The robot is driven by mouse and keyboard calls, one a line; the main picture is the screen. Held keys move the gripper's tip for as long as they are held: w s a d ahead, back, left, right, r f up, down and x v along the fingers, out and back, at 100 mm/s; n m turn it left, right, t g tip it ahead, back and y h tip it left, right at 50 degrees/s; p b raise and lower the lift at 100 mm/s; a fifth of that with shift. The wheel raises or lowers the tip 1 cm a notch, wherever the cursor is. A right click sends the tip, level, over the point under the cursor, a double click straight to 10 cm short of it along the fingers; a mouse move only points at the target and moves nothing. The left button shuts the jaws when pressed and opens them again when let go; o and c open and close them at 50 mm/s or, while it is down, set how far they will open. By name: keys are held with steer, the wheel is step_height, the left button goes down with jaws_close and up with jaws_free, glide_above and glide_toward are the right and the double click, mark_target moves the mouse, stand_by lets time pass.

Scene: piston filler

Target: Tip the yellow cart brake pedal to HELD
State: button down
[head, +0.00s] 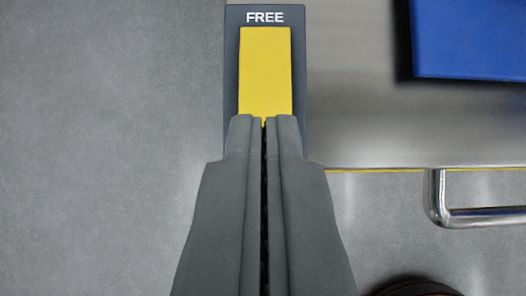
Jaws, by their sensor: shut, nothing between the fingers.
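The yellow brake pedal (265,70) sits in a dark grey housing (231,50) at the top middle of the head view. White lettering reading FREE shows on the housing above the pedal's far end. My gripper (264,122) is shut and empty, with its fingertips at the near end of the pedal in the picture. The fingers cover the pedal's near end and the near part of the housing, so any marking there is hidden. I cannot tell whether the fingertips touch the pedal or are above it.
A brushed metal surface (360,120) lies right of the housing, with a yellow-lined near edge. A blue object (470,40) is at the top right. A bent metal handle (437,200) juts out below the edge. A dark round object (420,287) shows at the bottom. Grey floor (100,150) is clear at left.

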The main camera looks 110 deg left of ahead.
mark_target(263, 100)
steer(key=x, duration=0.4)
steer(key=shift+w+d+f, duration=0.15)
steer(key=shift+w+f, duration=0.05)
steer(key=shift+f, duration=0.1)
steer(key=f, duration=0.3)
steer(key=shift+s+a, duration=0.2)
steer(key=shift+s, duration=0.05)
steer(key=shift+f, duration=0.3)
steer(key=shift+s+a+f, duration=0.15)
steer(key=shift+f, duration=0.3)
steer(key=shift+r, duration=0.15)
steer(key=shift+r, duration=0.7)
steer(key=shift+r, duration=0.1)
